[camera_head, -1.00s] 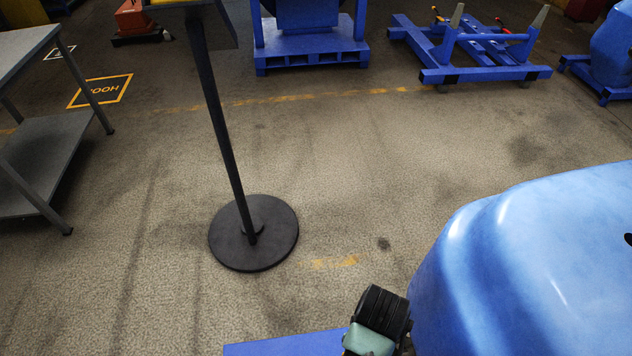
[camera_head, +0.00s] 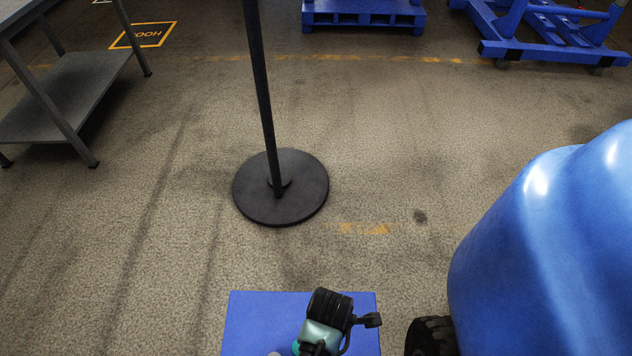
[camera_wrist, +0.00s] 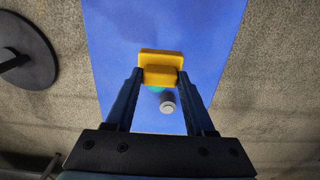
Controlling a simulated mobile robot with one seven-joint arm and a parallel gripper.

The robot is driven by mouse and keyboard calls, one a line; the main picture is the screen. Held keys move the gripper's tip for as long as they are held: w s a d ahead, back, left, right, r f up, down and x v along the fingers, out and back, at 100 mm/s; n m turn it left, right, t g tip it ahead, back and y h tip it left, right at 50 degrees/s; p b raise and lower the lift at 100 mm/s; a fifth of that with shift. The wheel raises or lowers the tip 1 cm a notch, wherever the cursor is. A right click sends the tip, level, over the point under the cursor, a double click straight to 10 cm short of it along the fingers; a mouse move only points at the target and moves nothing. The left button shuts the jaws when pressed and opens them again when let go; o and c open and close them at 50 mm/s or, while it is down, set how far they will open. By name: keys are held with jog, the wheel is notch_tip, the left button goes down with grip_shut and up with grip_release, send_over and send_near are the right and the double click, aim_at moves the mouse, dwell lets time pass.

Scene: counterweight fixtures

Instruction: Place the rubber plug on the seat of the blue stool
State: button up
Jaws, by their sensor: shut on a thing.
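My gripper (camera_wrist: 160,76) is shut on a yellow, stepped block, which I take to be the rubber plug (camera_wrist: 161,58). The block sits between both fingertips, over the blue seat of the stool (camera_wrist: 120,30). I cannot tell whether it touches the seat. In the head view the same blue seat (camera_head: 255,318) is at the bottom centre, partly covered by my arm; the yellow block is hidden there. A small grey round thing (camera_wrist: 167,103) and a teal thing (camera_wrist: 155,89), partly hidden by the block, show near it.
A large blue rounded body (camera_head: 545,240) stands close on the right. A black post on a round base (camera_head: 300,205) stands beyond the seat. A grey shelved table (camera_head: 75,95) is at the left, and blue frames (camera_head: 560,50) are at the back. Open floor lies between.

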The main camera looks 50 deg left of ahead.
notch_tip(320, 180, down, 6)
jog(key=shift+f+b, duration=0.25)
jog(key=shift+b, duration=0.7)
jog(key=o, duration=1)
jog(key=shift+f, duration=0.1)
notch_tip(320, 180, up, 12)
jog(key=p, duration=0.4)
